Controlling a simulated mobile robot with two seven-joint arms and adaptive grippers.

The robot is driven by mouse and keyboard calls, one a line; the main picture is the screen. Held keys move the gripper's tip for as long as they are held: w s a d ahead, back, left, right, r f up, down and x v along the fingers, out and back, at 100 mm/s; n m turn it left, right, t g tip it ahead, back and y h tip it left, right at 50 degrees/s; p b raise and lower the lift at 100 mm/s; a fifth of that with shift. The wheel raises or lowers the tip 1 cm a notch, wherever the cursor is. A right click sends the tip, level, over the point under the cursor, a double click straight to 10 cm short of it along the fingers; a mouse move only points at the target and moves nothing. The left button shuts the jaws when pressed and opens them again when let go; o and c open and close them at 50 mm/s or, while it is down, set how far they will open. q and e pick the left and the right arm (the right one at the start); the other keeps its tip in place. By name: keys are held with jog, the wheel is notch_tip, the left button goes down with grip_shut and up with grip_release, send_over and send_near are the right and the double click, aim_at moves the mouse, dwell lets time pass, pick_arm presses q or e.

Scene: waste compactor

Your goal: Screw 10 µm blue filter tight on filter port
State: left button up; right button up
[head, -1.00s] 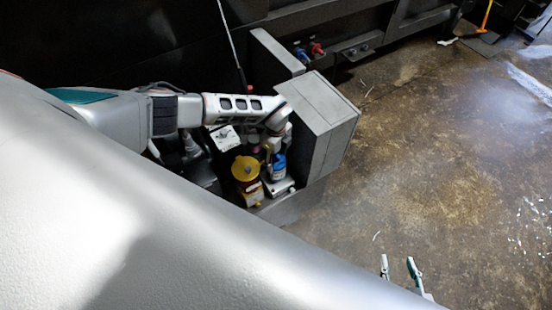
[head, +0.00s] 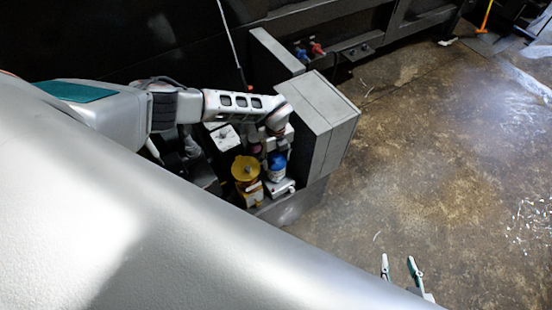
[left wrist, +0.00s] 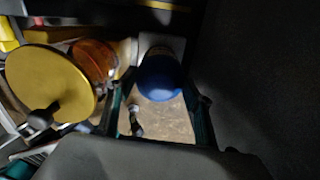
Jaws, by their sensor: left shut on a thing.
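The blue filter (head: 277,162) is in the compartment beside the grey box, and its round blue end also shows in the left wrist view (left wrist: 160,78). My left gripper (left wrist: 159,84) is shut on it, one finger on either side. In the head view my left gripper (head: 280,143) is just above the filter, small and partly hidden by my wrist. A white fitting (head: 280,187), apparently the filter port, is at the filter's lower end; I cannot tell how tightly they join. My right gripper (head: 399,268) is open and empty at the bottom right.
A yellow-topped canister (head: 245,169) stands close left of the filter; its yellow disc fills the left of the wrist view (left wrist: 50,85). The grey box (head: 325,125) closes off the right side. The concrete floor (head: 440,160) beyond is open.

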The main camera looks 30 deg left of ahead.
pick_arm(q)
jog(key=shift+w, duration=0.1)
jog(key=m, duration=0.5)
dwell(0.3)
jog(key=m+b, duration=0.1)
jog(key=m, duration=0.4)
jog(key=o, duration=1.3)
jog(key=shift+c, duration=0.3)
